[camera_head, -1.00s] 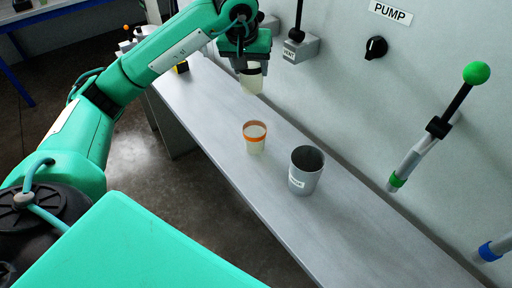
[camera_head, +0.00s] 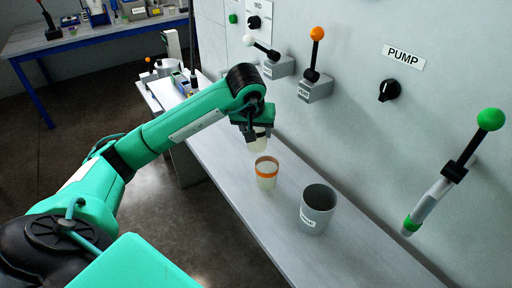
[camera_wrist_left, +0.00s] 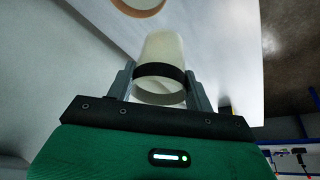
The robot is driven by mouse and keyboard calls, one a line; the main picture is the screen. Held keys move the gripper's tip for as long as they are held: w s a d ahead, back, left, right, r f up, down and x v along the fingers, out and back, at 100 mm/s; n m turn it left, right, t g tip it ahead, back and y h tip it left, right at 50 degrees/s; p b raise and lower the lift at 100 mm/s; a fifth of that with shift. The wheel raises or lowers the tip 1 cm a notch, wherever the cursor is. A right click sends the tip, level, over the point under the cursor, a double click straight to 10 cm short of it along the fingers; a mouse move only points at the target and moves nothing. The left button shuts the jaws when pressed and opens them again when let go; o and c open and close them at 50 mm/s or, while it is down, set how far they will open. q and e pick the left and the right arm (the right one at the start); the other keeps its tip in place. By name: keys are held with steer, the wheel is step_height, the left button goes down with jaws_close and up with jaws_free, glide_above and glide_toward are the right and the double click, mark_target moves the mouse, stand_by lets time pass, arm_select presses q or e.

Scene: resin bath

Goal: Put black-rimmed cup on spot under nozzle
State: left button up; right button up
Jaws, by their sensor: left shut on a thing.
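My left gripper (camera_head: 256,128) is shut on the black-rimmed cup (camera_head: 258,144), a pale translucent cup. The left wrist view shows the cup (camera_wrist_left: 163,68) between the two fingers, with its black band at the finger level. In the head view the cup is just behind the orange-rimmed cup (camera_head: 267,182), partly hidden by the gripper; I cannot tell its height above the bench. The spot under a nozzle cannot be made out. My right gripper is not in view.
A grey bucket (camera_head: 314,214) stands on the narrow bench (camera_head: 222,150), right of the orange-rimmed cup. Wall levers with an orange ball (camera_head: 317,33) and a white ball (camera_head: 249,40) overhang the bench's back. Bare bench lies in front of the bucket.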

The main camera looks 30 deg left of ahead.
mark_target(256, 150)
arm_select(q)
steer(key=shift+f+p, duration=0.65)
steer(key=shift+f, duration=3.1)
steer(key=shift+f, duration=0.2)
steer(key=o, duration=0.9)
steer(key=shift+r, duration=0.1)
steer(key=shift+o, duration=0.2)
